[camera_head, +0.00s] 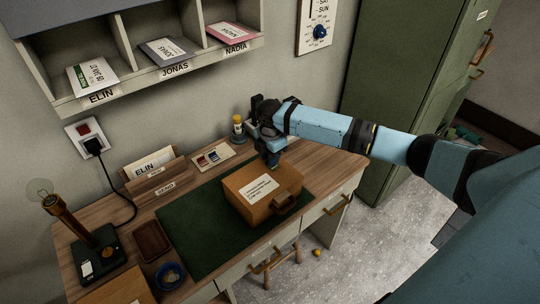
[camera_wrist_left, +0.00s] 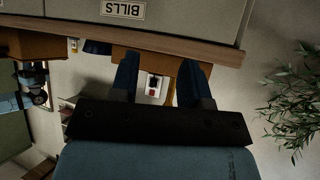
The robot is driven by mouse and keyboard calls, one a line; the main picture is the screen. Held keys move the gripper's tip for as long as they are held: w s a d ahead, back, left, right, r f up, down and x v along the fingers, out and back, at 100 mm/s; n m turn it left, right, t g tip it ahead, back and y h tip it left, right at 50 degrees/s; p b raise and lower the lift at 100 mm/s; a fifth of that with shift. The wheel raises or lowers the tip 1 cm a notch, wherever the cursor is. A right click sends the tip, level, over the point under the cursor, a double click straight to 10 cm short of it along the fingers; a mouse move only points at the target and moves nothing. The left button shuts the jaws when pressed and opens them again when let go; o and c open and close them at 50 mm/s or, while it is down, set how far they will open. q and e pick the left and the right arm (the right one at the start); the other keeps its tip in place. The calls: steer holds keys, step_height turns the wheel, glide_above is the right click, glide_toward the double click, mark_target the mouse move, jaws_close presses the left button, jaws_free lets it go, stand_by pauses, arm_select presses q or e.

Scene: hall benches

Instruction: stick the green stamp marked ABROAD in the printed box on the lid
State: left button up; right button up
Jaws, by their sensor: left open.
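A brown box with a handle (camera_head: 284,205) stands on the green desk mat. Its lid (camera_head: 240,187) is down and carries a white printed label (camera_head: 258,187); the label's lines are too small to read. My right gripper (camera_head: 272,164) points down at the back edge of the lid, close above it or touching; I cannot tell which. Its fingertips are too small to show whether they hold anything. A small pale card (camera_head: 212,158) with red and blue stamps lies behind the box, left of that gripper. I cannot make out the green stamp. My left gripper (camera_wrist_left: 158,78) is open and empty in the left wrist view.
The green mat (camera_head: 189,232) is bare left of the box. A letter holder (camera_head: 158,178), small bottle (camera_head: 238,126), brown tray (camera_head: 152,241), blue bowl (camera_head: 170,276) and lamp (camera_head: 95,252) stand around it. Pigeonholes (camera_head: 150,50) hang above. A green cabinet (camera_head: 400,90) stands right.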

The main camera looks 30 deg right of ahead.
step_height(320, 180, up, 14)
steer(key=s+a+f, duration=0.2)
steer(key=a+f, duration=0.1)
steer(key=s+a+f+m, duration=0.1)
steer(key=s+a+f, duration=0.2)
steer(key=a, duration=0.1)
steer(key=s+a+f+m+y, duration=0.1)
steer(key=s+a+f, duration=0.2)
steer(key=shift+a+t, duration=0.15)
steer(key=shift+t, duration=0.25)
steer(key=s+a+f+m+t+y, duration=0.1)
steer(key=s+a+f+m, duration=0.2)
steer(key=s, duration=0.5)
steer(key=s+a+f+m+t, duration=0.1)
steer(key=s+a+m, duration=0.1)
steer(key=s+m, duration=0.55)
steer(key=s+d+r+m+h, duration=0.2)
steer(key=s+d+m, duration=0.3)
steer(key=s, duration=0.6)
steer(key=w+a+f+n+t+y+p, duration=0.1)
steer(key=w+a+f+t+y+p, duration=0.2)
steer(key=w+a+f+t+p, duration=0.2)
steer(key=w+a+t+p, duration=0.1)
steer(key=a+t+p, duration=0.1)
steer(key=t+p, duration=0.1)
steer(key=shift+f+p, duration=0.15)
steer(key=shift+p, duration=0.2)
